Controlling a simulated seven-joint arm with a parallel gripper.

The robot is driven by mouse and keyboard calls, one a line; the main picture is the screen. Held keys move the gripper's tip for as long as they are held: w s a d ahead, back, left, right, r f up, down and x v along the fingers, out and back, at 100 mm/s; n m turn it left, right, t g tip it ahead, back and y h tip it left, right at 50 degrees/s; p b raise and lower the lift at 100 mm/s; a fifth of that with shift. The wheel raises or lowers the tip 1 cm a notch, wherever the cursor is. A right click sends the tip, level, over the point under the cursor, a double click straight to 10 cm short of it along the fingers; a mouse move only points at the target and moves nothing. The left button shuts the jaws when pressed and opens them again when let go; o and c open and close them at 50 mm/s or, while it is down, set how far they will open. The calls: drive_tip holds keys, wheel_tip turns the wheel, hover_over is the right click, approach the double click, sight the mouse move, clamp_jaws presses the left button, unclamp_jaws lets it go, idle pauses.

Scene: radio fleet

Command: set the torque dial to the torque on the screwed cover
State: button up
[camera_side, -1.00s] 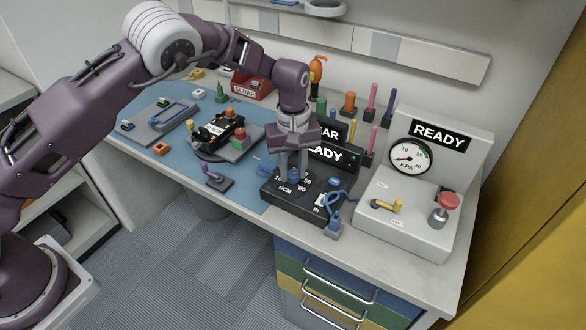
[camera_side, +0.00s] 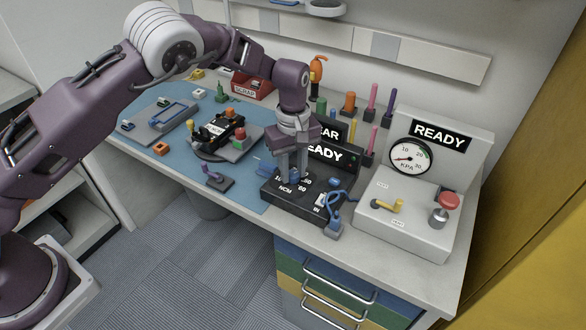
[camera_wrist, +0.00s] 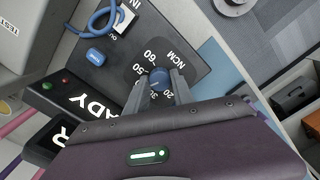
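The blue torque dial (camera_side: 294,175) is on top of the black NCM box (camera_side: 277,196). My gripper (camera_side: 293,172) points down over it, with a finger on each side of the dial. In the wrist view the dial (camera_wrist: 159,76) sits between the fingertips of my gripper (camera_wrist: 157,84), which look closed on it. Scale numbers 20, 30, 50 and 60 show around the dial; its pointer direction is hard to tell. A black part with a white label (camera_side: 215,130), perhaps the screwed cover, sits on a fixture on the blue mat; its print is too small to read.
A grey pressure unit (camera_side: 410,222) with a gauge, yellow lever and red knob stands right of the box. Black READY displays (camera_side: 326,153) stand close behind my gripper. A blue cable (camera_side: 333,205) lies at the box's right end. Upright coloured tools (camera_side: 370,100) stand at the back.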

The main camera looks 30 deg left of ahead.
sight(293, 173)
drive_tip(key=o, duration=0.4)
drive_tip(key=shift+r, duration=0.15)
wheel_tip(293, 173, up, 7)
drive_tip(key=shift+f, duration=0.1)
